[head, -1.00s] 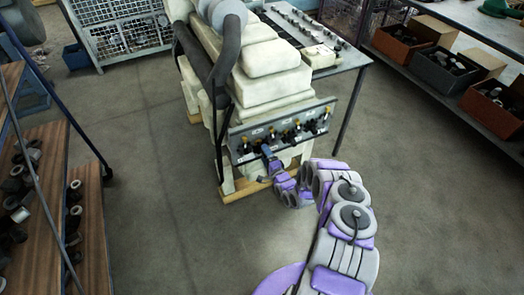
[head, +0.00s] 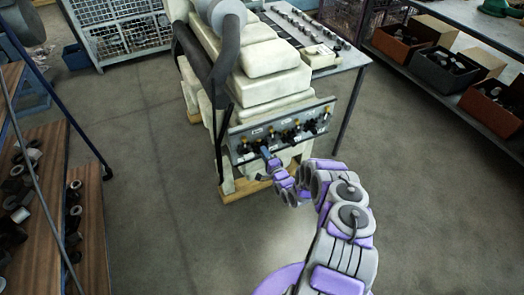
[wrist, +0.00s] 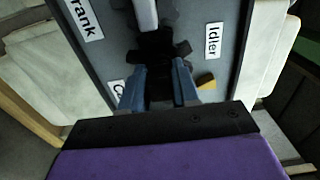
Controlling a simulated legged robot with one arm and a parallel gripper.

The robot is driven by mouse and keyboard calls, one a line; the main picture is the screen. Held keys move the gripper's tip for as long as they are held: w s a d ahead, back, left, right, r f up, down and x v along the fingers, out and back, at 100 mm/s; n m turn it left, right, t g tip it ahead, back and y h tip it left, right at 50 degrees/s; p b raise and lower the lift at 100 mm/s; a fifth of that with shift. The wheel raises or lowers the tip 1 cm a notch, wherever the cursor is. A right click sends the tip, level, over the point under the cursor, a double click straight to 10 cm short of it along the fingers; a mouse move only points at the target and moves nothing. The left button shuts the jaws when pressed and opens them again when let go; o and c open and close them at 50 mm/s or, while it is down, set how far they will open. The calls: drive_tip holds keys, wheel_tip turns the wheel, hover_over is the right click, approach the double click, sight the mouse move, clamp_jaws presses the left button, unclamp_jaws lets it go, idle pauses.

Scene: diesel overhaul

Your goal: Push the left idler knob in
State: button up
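A black lobed knob (wrist: 158,48) sits on the grey panel in the wrist view, between a label ending in "rank" and a label reading "Idler" (wrist: 213,40). My gripper (wrist: 160,72) has its two blue-grey fingers apart, with dark knob parts between and just beyond the tips. I cannot tell whether the fingers press on it. In the head view my gripper (head: 266,153) is at the lower left part of the control panel (head: 236,136), by a row of black and yellow-topped knobs. The gripper hides part of that row.
The panel is on the front of a pale engine (head: 265,92) on a wooden base. A table (head: 345,58) with small parts is behind right. A shelf with red bins (head: 400,42) stands right, a wooden rack (head: 92,215) left. Floor around is clear.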

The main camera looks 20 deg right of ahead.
drive_tip(key=shift+s+f, duration=0.1)
clamp_jaws()
drive_tip(key=shift+w+a+f, duration=0.1)
drive_tip(key=shift+w, duration=1.05)
drive_tip(key=shift+o, duration=1.8)
unclamp_jaws()
drive_tip(key=o, duration=0.7)
drive_tip(key=s, duration=0.7)
